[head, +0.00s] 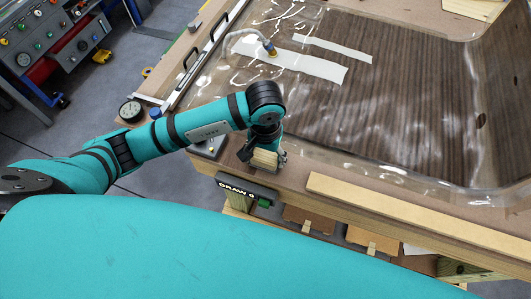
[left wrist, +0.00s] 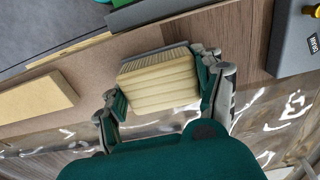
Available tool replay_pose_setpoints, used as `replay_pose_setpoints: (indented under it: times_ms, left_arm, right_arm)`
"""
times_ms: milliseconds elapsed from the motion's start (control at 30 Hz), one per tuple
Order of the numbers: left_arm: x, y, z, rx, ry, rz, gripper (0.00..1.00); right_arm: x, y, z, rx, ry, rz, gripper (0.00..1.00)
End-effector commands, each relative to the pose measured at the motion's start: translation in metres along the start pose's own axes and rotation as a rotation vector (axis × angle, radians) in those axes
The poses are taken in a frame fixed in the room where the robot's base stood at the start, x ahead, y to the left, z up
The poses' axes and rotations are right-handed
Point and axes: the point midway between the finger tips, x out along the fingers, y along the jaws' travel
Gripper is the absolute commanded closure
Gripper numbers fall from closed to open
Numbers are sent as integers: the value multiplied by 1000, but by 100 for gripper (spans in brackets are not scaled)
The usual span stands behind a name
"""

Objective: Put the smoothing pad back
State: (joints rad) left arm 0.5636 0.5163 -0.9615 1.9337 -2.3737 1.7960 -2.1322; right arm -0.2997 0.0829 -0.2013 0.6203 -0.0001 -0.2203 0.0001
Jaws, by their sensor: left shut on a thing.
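The smoothing pad (head: 264,159) is a pale wooden block with a grey layer along one side. My left gripper (head: 266,150) is shut on it at the near edge of the bench, by the table's corner. In the left wrist view the pad (left wrist: 160,80) sits between the two fingers of the left gripper (left wrist: 162,88), its grooved wooden face toward the camera. Bench surface shows around the pad; I cannot tell whether the pad touches it. My right gripper is not in view.
A clear vacuum bag (head: 400,173) covers dark veneer with pale strips and a hose fitting (head: 270,49). A long pale wooden strip (head: 420,213) lies along the near edge, right of the gripper. A dial gauge (head: 131,110) stands left. A dark "DRAW" label (head: 246,191) is below the bench edge.

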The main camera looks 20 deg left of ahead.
Motion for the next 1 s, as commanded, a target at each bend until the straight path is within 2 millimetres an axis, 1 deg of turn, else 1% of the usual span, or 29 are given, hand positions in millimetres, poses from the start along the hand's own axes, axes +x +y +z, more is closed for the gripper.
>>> replay_pose_setpoints:
  times_ms: [100,133,300,567,667,733,867,1000]
  left_arm:
    - [4,0,0,0,1,0,78]
    - [2,0,0,0,1,0,30]
    - [2,0,0,0,0,0,8]
    - [2,0,0,0,0,0,7]
    - [-2,0,0,0,-1,0,7]
    - [-6,0,-1,1,4,0,7]
    - [-28,0,-2,2,9,0,7]
    - [-60,0,-2,2,9,0,7]
  right_arm:
    - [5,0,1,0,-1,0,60]
    - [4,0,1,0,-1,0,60]
    - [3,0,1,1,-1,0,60]
    - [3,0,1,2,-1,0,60]
    - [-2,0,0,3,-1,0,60]
    - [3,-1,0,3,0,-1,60]
    - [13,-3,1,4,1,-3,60]
    - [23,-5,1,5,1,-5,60]
